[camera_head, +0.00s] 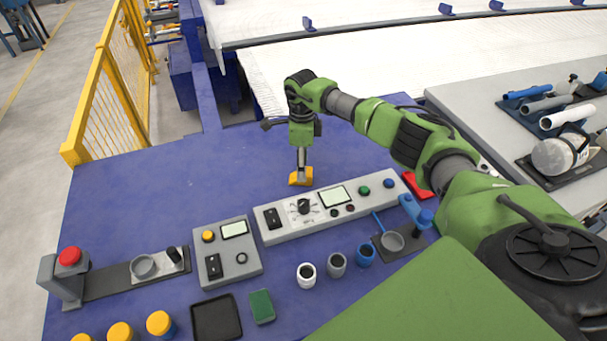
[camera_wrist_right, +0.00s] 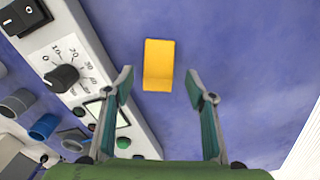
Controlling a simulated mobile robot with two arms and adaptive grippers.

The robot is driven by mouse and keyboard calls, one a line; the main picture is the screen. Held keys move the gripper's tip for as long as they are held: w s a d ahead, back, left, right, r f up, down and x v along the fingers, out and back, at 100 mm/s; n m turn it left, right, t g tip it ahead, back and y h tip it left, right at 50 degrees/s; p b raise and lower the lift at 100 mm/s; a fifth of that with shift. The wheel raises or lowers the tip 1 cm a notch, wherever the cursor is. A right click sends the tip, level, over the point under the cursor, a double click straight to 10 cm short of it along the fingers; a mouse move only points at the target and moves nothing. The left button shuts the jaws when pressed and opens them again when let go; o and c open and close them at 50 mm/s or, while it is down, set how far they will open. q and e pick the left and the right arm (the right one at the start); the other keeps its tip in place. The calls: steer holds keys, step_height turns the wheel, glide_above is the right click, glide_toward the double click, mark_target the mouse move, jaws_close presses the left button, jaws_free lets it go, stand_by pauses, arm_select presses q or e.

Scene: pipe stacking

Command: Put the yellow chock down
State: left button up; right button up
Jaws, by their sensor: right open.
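The yellow chock (camera_head: 301,177) sits on the blue table (camera_head: 170,190), just behind the long control panel. In the right wrist view the chock (camera_wrist_right: 158,65) lies on the blue surface beyond and between the open fingers, with clear gaps to both. My right gripper (camera_head: 302,165) is over the chock in the head view, pointing down. In the right wrist view my right gripper (camera_wrist_right: 160,82) is open with nothing between its fingers. My left gripper is not in view.
The long control panel (camera_head: 325,206) with a dial is close in front of the chock. A smaller panel (camera_head: 226,252), several pipe pieces (camera_head: 337,265) and a black tray (camera_head: 216,318) stand nearer. The table's back left is clear. A yellow fence (camera_head: 110,85) stands beyond its left edge.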

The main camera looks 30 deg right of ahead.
steer(key=shift+s+f+p, duration=0.15)
steer(key=shift+f, duration=0.5)
steer(key=shift+s+f+p, duration=0.15)
steer(key=shift+f, duration=0.45)
steer(key=shift+w+d+f, duration=0.1)
steer(key=shift+f, duration=0.45)
steer(key=c, duration=1.3)
steer(key=shift+r, duration=0.1)
steer(key=shift+c, duration=0.2)
